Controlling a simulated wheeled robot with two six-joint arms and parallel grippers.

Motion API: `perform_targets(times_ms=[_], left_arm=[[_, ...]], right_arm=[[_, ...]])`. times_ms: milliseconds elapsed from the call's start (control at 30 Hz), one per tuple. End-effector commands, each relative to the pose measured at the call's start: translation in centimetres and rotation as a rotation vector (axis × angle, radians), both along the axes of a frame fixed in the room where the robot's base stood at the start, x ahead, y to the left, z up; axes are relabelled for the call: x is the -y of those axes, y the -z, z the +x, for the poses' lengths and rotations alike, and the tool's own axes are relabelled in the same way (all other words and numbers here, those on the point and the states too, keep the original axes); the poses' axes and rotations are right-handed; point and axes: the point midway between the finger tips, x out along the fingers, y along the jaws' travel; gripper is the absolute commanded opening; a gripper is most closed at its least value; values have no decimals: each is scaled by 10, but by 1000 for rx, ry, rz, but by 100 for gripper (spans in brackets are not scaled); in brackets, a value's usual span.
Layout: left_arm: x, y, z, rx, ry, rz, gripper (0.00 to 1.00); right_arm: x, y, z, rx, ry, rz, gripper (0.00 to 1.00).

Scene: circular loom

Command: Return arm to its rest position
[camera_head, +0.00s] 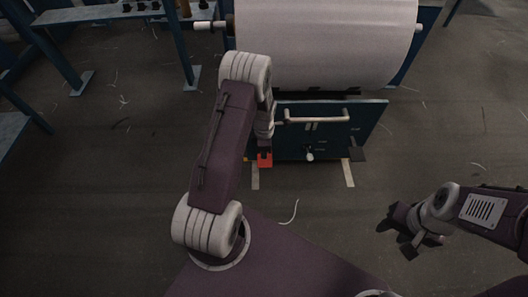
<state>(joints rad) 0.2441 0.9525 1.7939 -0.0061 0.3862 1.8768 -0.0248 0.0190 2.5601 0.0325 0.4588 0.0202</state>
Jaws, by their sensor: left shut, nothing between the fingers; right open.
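My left arm (221,145) reaches forward from my base and bends down at its far end. My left gripper (265,146) points down in front of the left side of a dark blue panel, just above a small red piece (265,160). Its fingers are small and partly hidden by the wrist; it appears shut and empty. I cannot tell whether it touches the red piece. My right arm (490,213) comes in from the right edge. My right gripper (407,240) is open and empty, low over the floor at the right.
The dark blue panel (365,120) has a pale bar handle (317,118) and a small knob (310,155). A large white roll (325,40) sits above it. Blue frame legs (185,45) stand at the left. The grey floor (110,150) is mostly clear, with scattered thread scraps.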

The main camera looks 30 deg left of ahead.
Motion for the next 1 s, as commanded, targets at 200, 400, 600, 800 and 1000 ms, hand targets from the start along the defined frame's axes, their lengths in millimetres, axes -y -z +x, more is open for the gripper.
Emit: perform_targets(times_ms=[200, 400, 600, 800, 1000], left_arm=[[0, 0, 0, 0, 0, 0, 0], [4, -5, 5, 12, 13, 3, 0], [38, -101, 41, 186, 112, 34, 0], [91, -186, -30, 242, 729, 93, 0], [103, -187, -108, 161, 1414, 126, 0]], right_arm=[[0, 0, 0, 0, 0, 0, 41], [0, 0, 0, 0, 0, 0, 41], [0, 0, 0, 0, 0, 0, 41], [0, 0, 0, 0, 0, 0, 41], [0, 0, 0, 0, 0, 0, 41]])
